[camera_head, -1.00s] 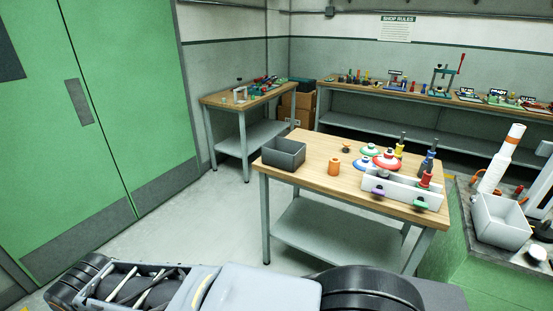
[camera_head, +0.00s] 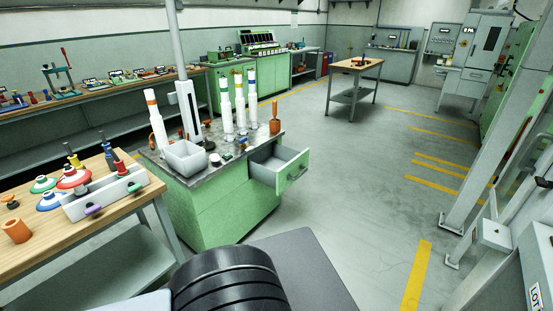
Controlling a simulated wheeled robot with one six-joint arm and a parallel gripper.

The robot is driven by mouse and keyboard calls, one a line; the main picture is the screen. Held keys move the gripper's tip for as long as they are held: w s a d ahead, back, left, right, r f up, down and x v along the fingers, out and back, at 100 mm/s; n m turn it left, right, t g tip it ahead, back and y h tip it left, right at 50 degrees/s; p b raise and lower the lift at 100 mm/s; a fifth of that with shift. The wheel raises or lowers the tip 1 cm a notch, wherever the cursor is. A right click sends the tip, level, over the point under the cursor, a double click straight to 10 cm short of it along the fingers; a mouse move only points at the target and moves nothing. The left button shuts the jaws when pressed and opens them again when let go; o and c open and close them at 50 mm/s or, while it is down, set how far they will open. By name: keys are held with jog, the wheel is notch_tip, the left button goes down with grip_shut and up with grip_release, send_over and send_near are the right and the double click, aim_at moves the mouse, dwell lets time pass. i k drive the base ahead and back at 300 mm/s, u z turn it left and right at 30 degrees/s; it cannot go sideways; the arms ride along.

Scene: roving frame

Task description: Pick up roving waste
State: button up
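No thing in view is plainly marked as waste, so I cannot tell which object the task means. A wooden-topped table (camera_head: 20,262) at the left bears an orange cylinder (camera_head: 16,230), round red, green and blue-rimmed pieces and a white block rack (camera_head: 107,196). A green cabinet (camera_head: 215,215) in the middle bears a white open bin (camera_head: 186,158), several white tubes with coloured bands and small parts. Its drawer (camera_head: 280,170) is pulled open; its contents are not clear. My gripper is not in view; only dark and grey parts of my own body show at the bottom.
A long bench (camera_head: 100,99) with tools runs along the left wall. A small wooden table (camera_head: 358,66) stands farther back, machines behind it. A grey metal frame (camera_head: 485,150) stands at the right. The grey floor between, with yellow stripes (camera_head: 415,275), is clear.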

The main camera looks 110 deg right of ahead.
aim_at(214, 158)
jog(key=z, duration=3)
jog(key=i, duration=1.65)
